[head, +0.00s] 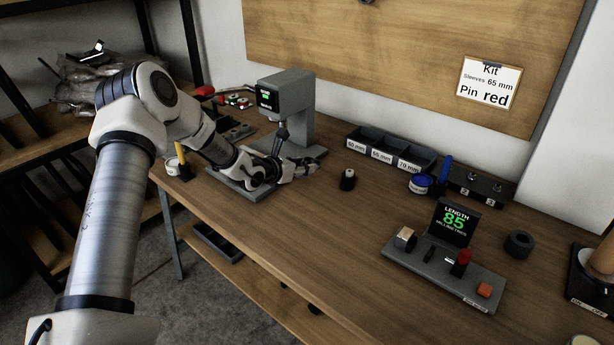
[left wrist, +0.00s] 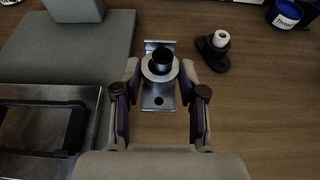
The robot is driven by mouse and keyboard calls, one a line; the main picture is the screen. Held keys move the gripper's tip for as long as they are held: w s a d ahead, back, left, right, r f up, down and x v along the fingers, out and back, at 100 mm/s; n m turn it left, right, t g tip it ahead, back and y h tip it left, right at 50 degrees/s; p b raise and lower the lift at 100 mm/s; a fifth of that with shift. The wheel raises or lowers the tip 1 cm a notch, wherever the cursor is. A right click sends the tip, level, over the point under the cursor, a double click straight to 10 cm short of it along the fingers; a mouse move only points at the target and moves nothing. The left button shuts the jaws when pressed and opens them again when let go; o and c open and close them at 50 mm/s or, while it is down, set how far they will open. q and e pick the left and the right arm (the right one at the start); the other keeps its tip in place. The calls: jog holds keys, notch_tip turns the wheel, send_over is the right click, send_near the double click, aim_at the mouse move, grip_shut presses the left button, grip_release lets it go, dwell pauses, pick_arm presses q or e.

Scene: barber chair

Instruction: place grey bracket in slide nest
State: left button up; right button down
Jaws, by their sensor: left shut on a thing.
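The grey bracket (left wrist: 152,98) is a flat metal plate with a hole near its front end. A pale ring with a dark round core stands on it. My left gripper (left wrist: 160,72) has its fingers on both sides of the bracket, shut on it. In the head view my left gripper (head: 302,167) is over the table in front of the grey press (head: 292,95), and the bracket is too small to make out. A metal slide plate (head: 240,184) with a dark frame, seemingly the slide nest (left wrist: 80,128), lies left of the gripper. My right gripper is not in view.
A black stand with a white-topped post (head: 347,180) is just right of the gripper. Labelled bins (head: 390,150), a blue-lidded tub (head: 420,184) and a length gauge (head: 450,262) are further right. The table between the post and the front edge is clear.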

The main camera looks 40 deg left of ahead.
pick_arm(q)
jog(key=w, duration=0.2)
jog(key=shift+w+a+f, duration=0.25)
jog(key=shift+w, duration=0.15)
jog(key=shift+w+f+p, duration=0.1)
jog(key=shift+f+p, duration=0.2)
jog(key=shift+f, duration=1.55)
jog(key=o, duration=1)
